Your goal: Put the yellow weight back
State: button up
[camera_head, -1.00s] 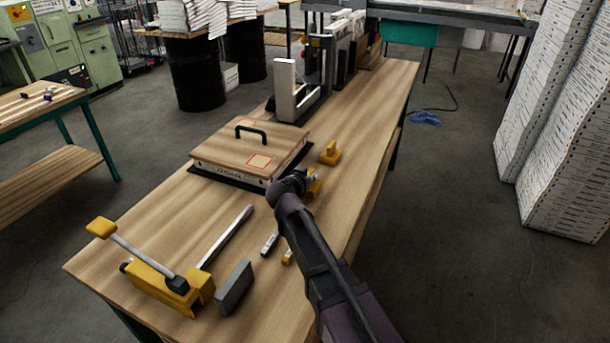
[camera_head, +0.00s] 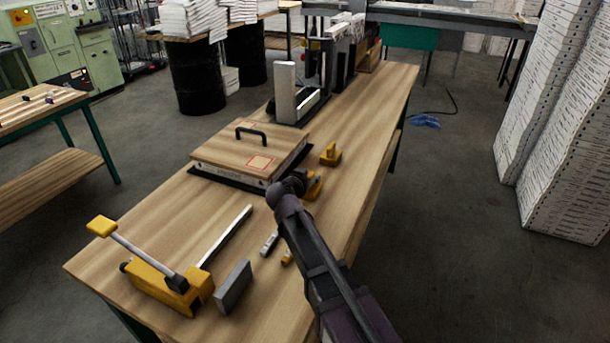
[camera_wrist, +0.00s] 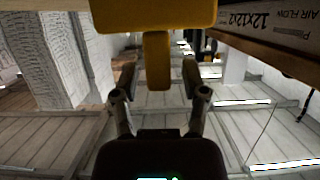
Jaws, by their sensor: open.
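A yellow weight (camera_head: 314,187) stands on the bench right beside the wooden-topped filter box, partly hidden behind my arm in the head view. In the wrist view its wide block (camera_wrist: 155,14) is at the top and its narrower handle (camera_wrist: 158,62) points down between my fingers. My gripper (camera_wrist: 158,78) is open, one finger on each side of the handle, with gaps visible on both sides. A second yellow weight (camera_head: 330,154) stands farther along the bench, right of the box.
The filter box (camera_head: 235,151) with a black handle lies on a dark mat. A yellow clamp-like tool (camera_head: 165,285), a grey block (camera_head: 233,286) and small items (camera_head: 270,243) occupy the near bench (camera_head: 130,238). A black press-like stand (camera_head: 312,85) is behind the box.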

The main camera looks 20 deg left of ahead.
jog(key=shift+s+d+f, duration=0.3)
jog(key=shift+s+d, duration=0.15)
jog(key=shift+w+a+r+p, duration=0.2)
jog(key=shift+r+p, duration=0.15)
jog(key=shift+p, duration=0.45)
jog(key=p+v, duration=0.4)
jog(key=v, duration=0.7)
jog(key=shift+a+r, duration=0.35)
jog(key=shift+r, duration=0.05)
jog(key=shift+s, duration=0.1)
jog(key=shift+d, duration=0.1)
